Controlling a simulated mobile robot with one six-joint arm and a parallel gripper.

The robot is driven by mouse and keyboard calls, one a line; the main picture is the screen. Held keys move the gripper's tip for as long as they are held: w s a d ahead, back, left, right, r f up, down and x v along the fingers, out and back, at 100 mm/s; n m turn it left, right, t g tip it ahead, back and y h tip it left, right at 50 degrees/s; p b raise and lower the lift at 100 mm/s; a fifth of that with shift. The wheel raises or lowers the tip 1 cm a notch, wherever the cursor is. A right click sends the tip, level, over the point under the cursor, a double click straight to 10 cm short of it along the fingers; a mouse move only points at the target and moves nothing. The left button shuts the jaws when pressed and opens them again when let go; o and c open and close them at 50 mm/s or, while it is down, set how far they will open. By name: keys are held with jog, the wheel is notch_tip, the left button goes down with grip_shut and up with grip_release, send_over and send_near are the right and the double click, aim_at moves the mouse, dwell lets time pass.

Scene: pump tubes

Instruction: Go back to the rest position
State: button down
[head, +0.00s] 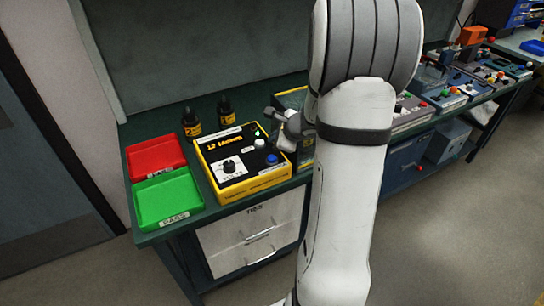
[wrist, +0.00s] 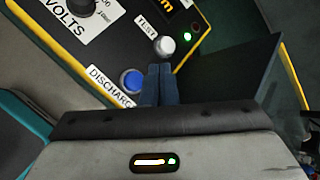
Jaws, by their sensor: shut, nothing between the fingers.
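My gripper (wrist: 158,84) is shut and empty. In the wrist view its fingertips appear between the blue DISCHARGE button (wrist: 132,80) and the white TEST button (wrist: 164,45) of the yellow-and-black tester; I cannot tell the height of the gap. In the head view part of my gripper shows beside my white arm, at the right of the tester (head: 238,190). The white button (head: 260,143) and blue button (head: 272,159) are both visible there. A green light (wrist: 187,37) is lit near the white button.
A red tray (head: 156,157) and a green PASS tray (head: 168,199) stand left of the tester. Two dark bottles (head: 191,124) (head: 225,110) stand behind it. More devices (head: 452,98) line the bench to the right. My arm hides the bench's middle.

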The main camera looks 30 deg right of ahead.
jog(key=shift+a, duration=0.1)
dwell(0.4)
jog(key=s+a+r+n+g+y, duration=0.1)
jog(key=s+a+r+n+g, duration=0.2)
jog(key=a+n, duration=0.35)
jog(key=s+a+r+n+y, duration=0.1)
jog(key=s+a+r+n, duration=0.35)
jog(key=a, duration=0.35)
jog(key=s+a+r+n+g+h, duration=0.1)
jog(key=s+r+n+g+h, duration=0.1)
jog(key=s+n, duration=1.1)
jog(key=shift+s+a+g+h, duration=0.5)
jog(key=shift+s+h, duration=0.6)
jog(key=shift+s, duration=1.25)
jog(key=c, duration=2.2)
grip_release()
jog(key=shift+d, duration=0.15)
